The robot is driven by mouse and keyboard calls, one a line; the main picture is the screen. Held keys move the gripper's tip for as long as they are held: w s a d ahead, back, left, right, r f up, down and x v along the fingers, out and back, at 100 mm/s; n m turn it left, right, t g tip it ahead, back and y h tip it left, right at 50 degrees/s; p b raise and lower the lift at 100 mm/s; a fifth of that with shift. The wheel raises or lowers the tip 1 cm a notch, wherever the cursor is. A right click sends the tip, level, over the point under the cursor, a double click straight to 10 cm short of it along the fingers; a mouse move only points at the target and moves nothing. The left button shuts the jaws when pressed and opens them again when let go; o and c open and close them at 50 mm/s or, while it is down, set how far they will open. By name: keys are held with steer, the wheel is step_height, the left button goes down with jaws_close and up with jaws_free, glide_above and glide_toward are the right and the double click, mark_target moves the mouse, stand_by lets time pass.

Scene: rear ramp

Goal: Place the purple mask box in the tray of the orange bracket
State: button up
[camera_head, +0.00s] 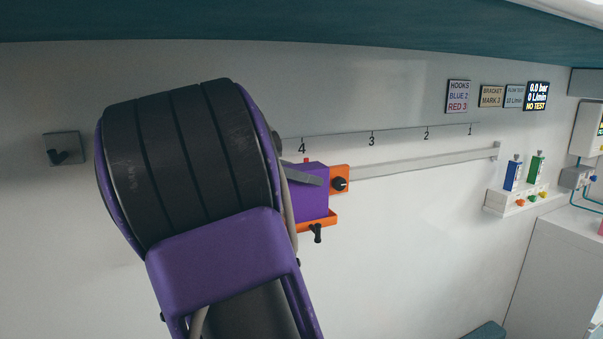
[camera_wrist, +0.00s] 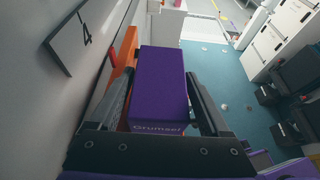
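The purple mask box (camera_head: 312,204) is at the orange bracket (camera_head: 340,173) on the wall, just above and against the bracket's orange tray (camera_head: 322,223). I cannot tell whether its base rests on the tray floor. My gripper (camera_wrist: 160,85) has one dark finger on each side of the box (camera_wrist: 160,95), with the tips close against its sides. The gripper appears shut on it. In the wrist view the box's label end faces my palm, and the orange bracket (camera_wrist: 122,55) shows to its left. My arm hides part of the box in the head view.
A grey rail (camera_head: 430,160) runs right from the bracket, under marks 4 to 1. A black hook (camera_head: 317,232) sits below the tray. A sign reads "BRACKET MARK 3" (camera_head: 491,96). A shelf (camera_head: 515,203) with small bottles is at the right.

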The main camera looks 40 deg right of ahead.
steer(key=shift+r, duration=0.2)
steer(key=v, duration=1.2)
